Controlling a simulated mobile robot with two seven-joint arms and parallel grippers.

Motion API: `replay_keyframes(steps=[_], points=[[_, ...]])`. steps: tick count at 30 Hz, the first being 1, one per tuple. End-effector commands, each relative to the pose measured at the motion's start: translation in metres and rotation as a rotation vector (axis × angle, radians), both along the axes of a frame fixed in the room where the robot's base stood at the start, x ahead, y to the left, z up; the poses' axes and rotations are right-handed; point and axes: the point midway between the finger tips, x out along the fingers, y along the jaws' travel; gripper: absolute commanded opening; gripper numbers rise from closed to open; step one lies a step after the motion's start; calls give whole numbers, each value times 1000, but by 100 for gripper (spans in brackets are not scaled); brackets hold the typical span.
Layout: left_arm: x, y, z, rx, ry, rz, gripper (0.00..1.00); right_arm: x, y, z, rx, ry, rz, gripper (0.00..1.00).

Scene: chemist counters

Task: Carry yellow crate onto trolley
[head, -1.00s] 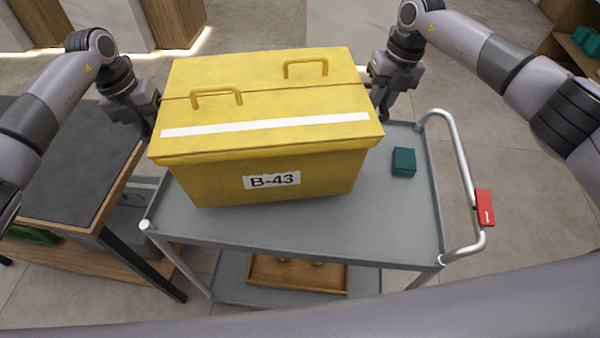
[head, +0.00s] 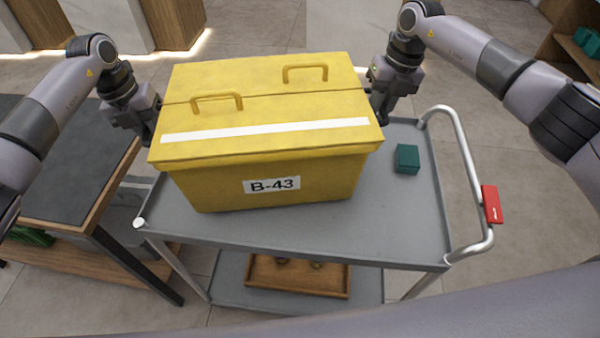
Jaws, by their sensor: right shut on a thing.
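The yellow crate (head: 265,183), with a B-43 label, two lid handles and a white stripe, is upright over the left and middle of the grey trolley's top (head: 330,230). I cannot tell whether its underside touches the top. My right gripper (head: 379,114) is shut on the crate's right side, its fingertips partly hidden. My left gripper (head: 150,138) is at the crate's left side; its fingertips are mostly hidden behind the crate, so its grip is unclear.
A small green box (head: 406,159) sits on the trolley top, right of the crate. The trolley's handle with a red tag (head: 492,204) is at the right. A wooden tray (head: 297,277) lies on the lower shelf. A dark-topped table (head: 70,170) stands close at the left.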

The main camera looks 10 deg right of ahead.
Motion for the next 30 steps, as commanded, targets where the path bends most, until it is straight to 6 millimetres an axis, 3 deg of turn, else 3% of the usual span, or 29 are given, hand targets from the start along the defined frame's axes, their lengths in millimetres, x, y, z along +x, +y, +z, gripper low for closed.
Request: replay_keyframes(steps=[13, 14, 15, 16, 25, 30], points=[[1, 0, -15, -2, -6, 0, 0, 1, 0, -15, 3, -5, 0, 0], [0, 0, -16, 1, -1, 0, 29, 0, 0, -16, -1, 0, 0, 29], [0, 0, -16, 1, 0, 1, 42, 0, 0, -16, -1, 0, 0, 42], [0, 0, -16, 1, 0, 0, 45, 0, 0, -16, -1, 0, 0, 45], [0, 0, -14, 0, -1, 0, 45, 0, 0, -16, 0, 0, 0, 45], [1, 4, 5, 0, -4, 0, 45, 0, 0, -16, 0, 0, 0, 45]])
